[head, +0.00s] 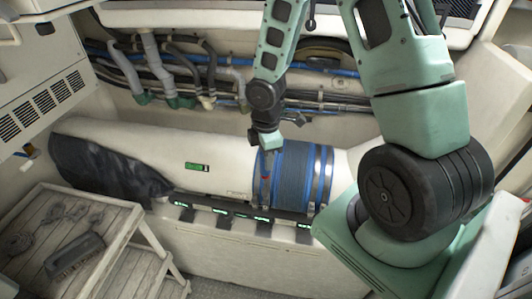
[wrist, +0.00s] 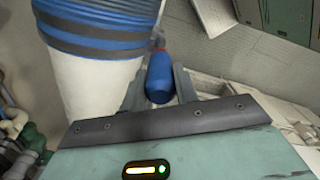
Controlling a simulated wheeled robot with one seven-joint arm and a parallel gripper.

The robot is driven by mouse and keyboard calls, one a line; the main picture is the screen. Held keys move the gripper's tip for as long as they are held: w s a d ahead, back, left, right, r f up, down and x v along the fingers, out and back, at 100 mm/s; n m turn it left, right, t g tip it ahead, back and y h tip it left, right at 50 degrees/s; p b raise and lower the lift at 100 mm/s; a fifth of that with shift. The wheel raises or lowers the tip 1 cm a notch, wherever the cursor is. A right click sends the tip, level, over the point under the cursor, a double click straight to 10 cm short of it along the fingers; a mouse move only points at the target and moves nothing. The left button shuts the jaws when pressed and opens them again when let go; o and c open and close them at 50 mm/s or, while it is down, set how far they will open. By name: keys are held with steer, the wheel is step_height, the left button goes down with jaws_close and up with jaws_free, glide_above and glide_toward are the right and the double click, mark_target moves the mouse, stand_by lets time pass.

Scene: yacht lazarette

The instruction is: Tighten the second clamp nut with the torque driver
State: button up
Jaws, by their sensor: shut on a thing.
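My gripper (wrist: 160,88) is shut on the torque driver, whose blue handle (wrist: 160,78) and red collar show between the fingers in the wrist view. The driver's tip points away, beside the blue ribbed sleeve (wrist: 100,14); whether it touches a clamp nut I cannot tell. In the head view my gripper (head: 265,146) is over the left end of the blue sleeve (head: 290,170) on the white pipe. Metal clamp bands circle the sleeve: the left one (head: 258,182) beneath my gripper, the right one (head: 325,176) near the other end. The nuts are too small to make out.
A slatted bench (head: 105,225) with a dark grey tool-like item (head: 75,254) stands at the lower left. A dark cloth (head: 105,168) drapes the pipe's left end. Hoses (head: 160,72) run along the back wall. A rail with green lights (head: 225,212) lies below the pipe.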

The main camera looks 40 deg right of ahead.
steer(key=shift+n, duration=0.5)
steer(key=shift+r+n+p, duration=0.1)
steer(key=shift+n+p, duration=0.4)
steer(key=shift+n, duration=1.5)
steer(key=shift+w+d, duration=0.15)
steer(key=shift+f+b, duration=1)
steer(key=shift+f, duration=0.2)
